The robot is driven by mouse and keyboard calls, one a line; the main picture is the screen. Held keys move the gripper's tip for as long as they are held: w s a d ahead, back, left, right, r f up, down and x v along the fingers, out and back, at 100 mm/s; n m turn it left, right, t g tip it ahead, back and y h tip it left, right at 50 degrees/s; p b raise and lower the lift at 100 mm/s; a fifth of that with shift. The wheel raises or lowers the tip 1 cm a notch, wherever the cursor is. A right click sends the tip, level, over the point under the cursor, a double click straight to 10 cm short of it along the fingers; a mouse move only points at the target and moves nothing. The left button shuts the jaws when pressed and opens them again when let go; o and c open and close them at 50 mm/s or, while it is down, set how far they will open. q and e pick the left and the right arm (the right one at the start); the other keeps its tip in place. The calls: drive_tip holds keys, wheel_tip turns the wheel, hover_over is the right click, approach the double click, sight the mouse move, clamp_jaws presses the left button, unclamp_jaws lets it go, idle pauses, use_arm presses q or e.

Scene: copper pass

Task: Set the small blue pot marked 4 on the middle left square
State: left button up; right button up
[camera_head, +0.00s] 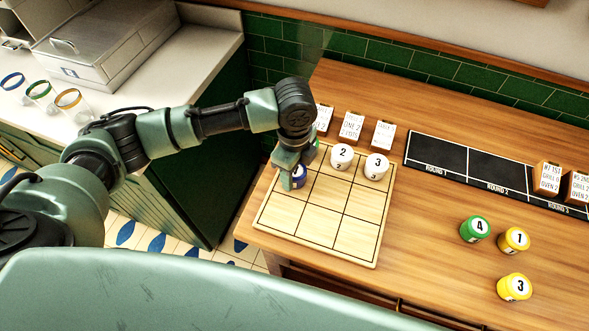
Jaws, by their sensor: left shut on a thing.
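The wooden board (318,228) with a three-by-three grid lies on the wooden counter. My left gripper (292,181) points down over the left column of the board, around the middle left square. It is shut on a small blue pot (299,177), which is mostly hidden by the fingers; its number cannot be read. I cannot tell whether the pot touches the board. White pots marked 2 (342,156) and 3 (376,166) stand in the back row. A green pot (317,143) shows partly behind my left wrist. My right gripper is not in view.
A green pot marked 4 (475,229) and yellow pots marked 1 (514,240) and 3 (514,287) stand on the right counter. The board's front squares are clear.

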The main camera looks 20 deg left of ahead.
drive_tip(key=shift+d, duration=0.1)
use_arm(q)
drive_tip(key=o, duration=1.2)
drive_tip(key=shift+f, duration=0.1)
drive_tip(key=o, duration=0.3)
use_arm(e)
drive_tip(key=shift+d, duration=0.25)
use_arm(q)
wheel_tip(320, 180, up, 12)
drive_tip(key=shift+d+r+b, duration=0.1)
drive_tip(key=shift+r+b, duration=0.05)
drive_tip(key=shift+b, duration=0.95)
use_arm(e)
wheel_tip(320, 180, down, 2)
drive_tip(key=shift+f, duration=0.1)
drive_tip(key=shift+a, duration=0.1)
